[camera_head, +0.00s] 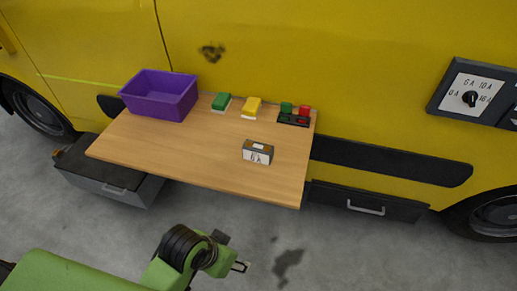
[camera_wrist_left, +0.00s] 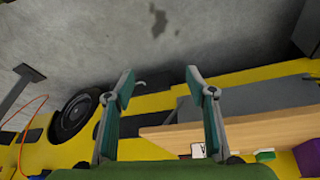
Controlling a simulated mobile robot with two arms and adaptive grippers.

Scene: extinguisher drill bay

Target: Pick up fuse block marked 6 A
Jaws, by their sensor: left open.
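The fuse block marked 6 A (camera_head: 257,152) is a small grey block with a white label on its front face and a lighter patch on top. It stands on the wooden tabletop (camera_head: 200,160), near the right part of the front edge. My left gripper (camera_head: 241,266) is over the floor in front of the table, well apart from the block. In the left wrist view my left gripper (camera_wrist_left: 160,82) is open, with nothing between its fingers. A white label, likely the fuse block's (camera_wrist_left: 198,150), shows partly behind the right finger. My right gripper is not in view.
A purple bin (camera_head: 160,95) stands at the table's back left. Green (camera_head: 221,101) and yellow (camera_head: 252,105) blocks stand along the back, with a black holder (camera_head: 293,120) holding green and red pieces. A dial panel (camera_head: 472,97) is on the yellow vehicle. Tabletop around the fuse block is clear.

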